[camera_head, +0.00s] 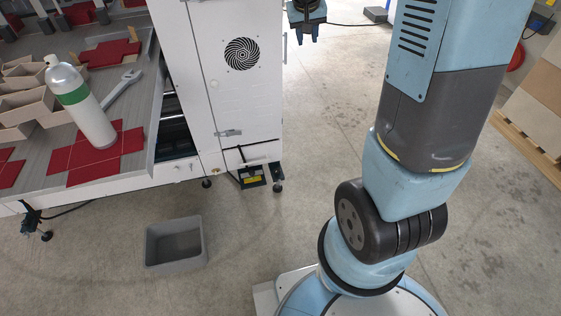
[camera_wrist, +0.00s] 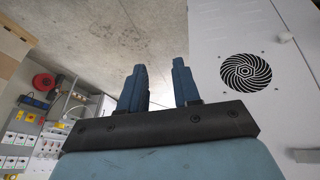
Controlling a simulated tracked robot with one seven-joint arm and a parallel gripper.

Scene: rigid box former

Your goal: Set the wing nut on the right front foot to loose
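The white machine cabinet (camera_head: 222,100) stands left of my arm in the head view. A small dark foot (camera_head: 277,186) is under its lower right corner, on the floor. A wing nut on this foot is too small to make out. My gripper (camera_head: 307,40) is at the top of the head view, right of the cabinet and well above and away from the foot. In the wrist view my gripper (camera_wrist: 158,68) has its two dark blue fingers apart, with nothing between them. The foot does not show in the wrist view.
A black and yellow floor item (camera_head: 252,178) is just left of the foot. A grey bin (camera_head: 175,243) stands on the floor in front. A spray bottle (camera_head: 82,105) and a wrench (camera_head: 122,87) are on the worktop. Floor right of the foot is clear. Stacked boards (camera_head: 530,115) lie far right.

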